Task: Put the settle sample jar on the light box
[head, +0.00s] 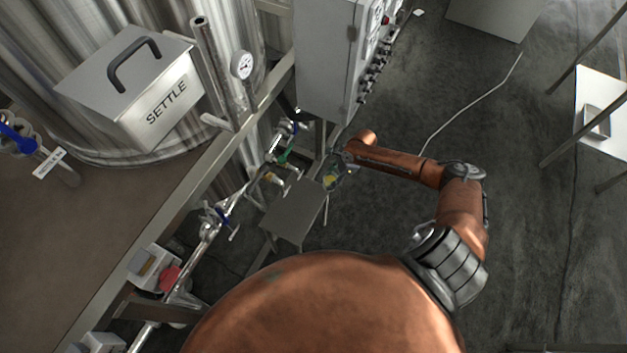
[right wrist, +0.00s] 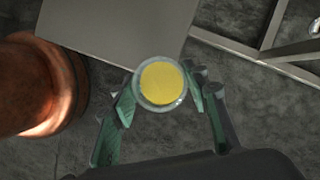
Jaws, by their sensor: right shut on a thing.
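The sample jar (right wrist: 162,84) shows in the right wrist view as a round clear vessel with a yellow top, between the fingers of my right gripper (right wrist: 166,100). The gripper is shut on it. In the head view the right gripper (head: 335,172) is small and partly hidden by its arm, with the jar's yellow (head: 330,181) showing at it, just right of a grey plate. No label on the jar is readable. I cannot pick out the light box with certainty. My left gripper is out of view.
The flat grey plate (head: 293,211) is close to the right gripper. Pipes and valves (head: 280,145) run along the tank's frame. A control cabinet (head: 330,55) stands behind. A white table (head: 597,86) with a small grey item is at the far right. Open floor lies between.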

